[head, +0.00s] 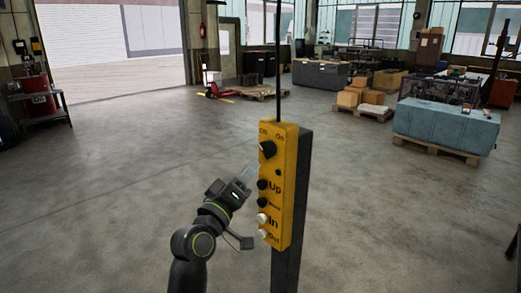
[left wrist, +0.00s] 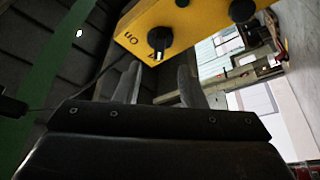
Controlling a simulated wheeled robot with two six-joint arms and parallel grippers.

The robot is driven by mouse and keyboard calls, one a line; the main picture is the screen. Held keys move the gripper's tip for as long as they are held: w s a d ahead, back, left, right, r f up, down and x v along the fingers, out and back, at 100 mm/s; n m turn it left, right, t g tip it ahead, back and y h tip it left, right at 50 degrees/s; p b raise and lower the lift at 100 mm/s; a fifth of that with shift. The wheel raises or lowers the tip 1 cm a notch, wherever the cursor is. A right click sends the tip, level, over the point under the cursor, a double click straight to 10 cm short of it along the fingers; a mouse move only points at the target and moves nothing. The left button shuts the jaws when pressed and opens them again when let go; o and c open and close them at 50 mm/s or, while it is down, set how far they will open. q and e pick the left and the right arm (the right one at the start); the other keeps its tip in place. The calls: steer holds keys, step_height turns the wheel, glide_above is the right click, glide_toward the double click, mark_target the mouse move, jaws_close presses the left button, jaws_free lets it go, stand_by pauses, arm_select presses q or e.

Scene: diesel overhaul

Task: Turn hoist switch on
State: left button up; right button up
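The hoist control box (head: 284,200) is a yellow upright pendant on a dark post, in the middle of the head view. Its hoist switch (head: 267,149) is a black rotary knob near the top, with small labels above it. In the left wrist view the knob (left wrist: 160,40) shows a pale mark, beside the label "On". I cannot tell its setting for sure. My left gripper (head: 246,175) is just left of the box, below knob height. In the left wrist view its fingers (left wrist: 158,78) are apart and empty, with the knob beyond their tips. My right gripper is not in view.
Black and white buttons (head: 262,201) line the box below the knob. A cable (head: 278,60) rises from its top. The floor around is clear. A blue crate (head: 446,125) and cardboard boxes (head: 361,95) stand on pallets at the back right.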

mark_target(264, 152)
arm_select(q)
steer(key=p+x, duration=0.1)
steer(key=x, duration=0.5)
steer(key=shift+p, duration=0.4)
steer(key=shift+w+d+r, duration=0.15)
steer(key=shift+w+d, duration=0.15)
steer(key=shift+w, duration=0.25)
jaws_close()
